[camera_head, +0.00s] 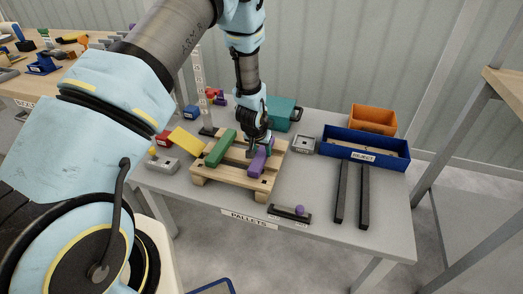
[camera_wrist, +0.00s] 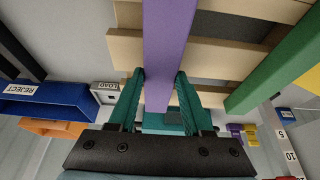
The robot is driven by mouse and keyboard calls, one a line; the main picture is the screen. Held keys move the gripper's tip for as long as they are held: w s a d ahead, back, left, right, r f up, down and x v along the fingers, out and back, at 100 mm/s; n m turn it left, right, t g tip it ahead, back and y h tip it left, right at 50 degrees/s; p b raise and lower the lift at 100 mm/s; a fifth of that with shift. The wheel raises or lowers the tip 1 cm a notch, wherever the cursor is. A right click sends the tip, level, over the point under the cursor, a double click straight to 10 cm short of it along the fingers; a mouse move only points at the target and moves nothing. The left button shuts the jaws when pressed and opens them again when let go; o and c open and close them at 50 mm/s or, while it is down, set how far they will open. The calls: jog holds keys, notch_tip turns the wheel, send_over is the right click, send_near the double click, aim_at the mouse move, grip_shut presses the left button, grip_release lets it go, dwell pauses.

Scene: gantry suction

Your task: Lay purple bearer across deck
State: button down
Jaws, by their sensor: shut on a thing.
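The purple bearer (camera_head: 258,162) is a long block at the right part of the wooden slatted deck (camera_head: 218,174). My gripper (camera_head: 261,144) is shut on its far end, and in the wrist view the teal fingers (camera_wrist: 160,80) press on both sides of the purple bearer (camera_wrist: 170,40). The bearer runs across the slats, roughly along the green bearer (camera_head: 221,147), which lies on the deck to its left. The deck also shows below the bearer in the wrist view (camera_wrist: 222,60). I cannot tell whether the purple bearer touches the slats.
A yellow block (camera_head: 186,140) lies left of the deck. A blue REJECT tray (camera_head: 363,156), an orange bin (camera_head: 373,118) and two dark bars (camera_head: 341,192) are at right. A teal box (camera_head: 285,112) stands behind my gripper. A black holder (camera_head: 289,215) is in front.

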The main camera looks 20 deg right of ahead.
jog(key=shift+f, duration=0.25)
jog(key=shift+c, duration=1.3)
grip_release()
jog(key=shift+r, duration=0.1)
jog(key=b+v, duration=0.1)
jog(key=v, duration=0.9)
jog(key=shift+r, duration=0.35)
jog(key=shift+a, duration=0.1)
jog(key=w+a+r+n+y+p, duration=0.1)
jog(key=a+r+n+p, duration=0.1)
jog(key=a+r, duration=0.65)
jog(key=a+r+n+y+p, duration=0.1)
jog(key=a+r+n+p, duration=0.1)
jog(key=a+r, duration=0.65)
jog(key=s+a+r+n, duration=0.1)
jog(key=s+a, duration=0.1)
jog(key=a, duration=0.3)
jog(key=s+a+r+n+g+p, duration=0.1)
jog(key=s+a+r, duration=0.1)
jog(key=a, duration=0.4)
jog(key=s+a+r+n+y+p, duration=0.1)
jog(key=s+a+r, duration=0.1)
jog(key=s+a, duration=0.2)
jog(key=shift+s+a+r+g, duration=0.25)
jog(key=shift+a+g, duration=0.15)
jog(key=shift+a, duration=0.3)
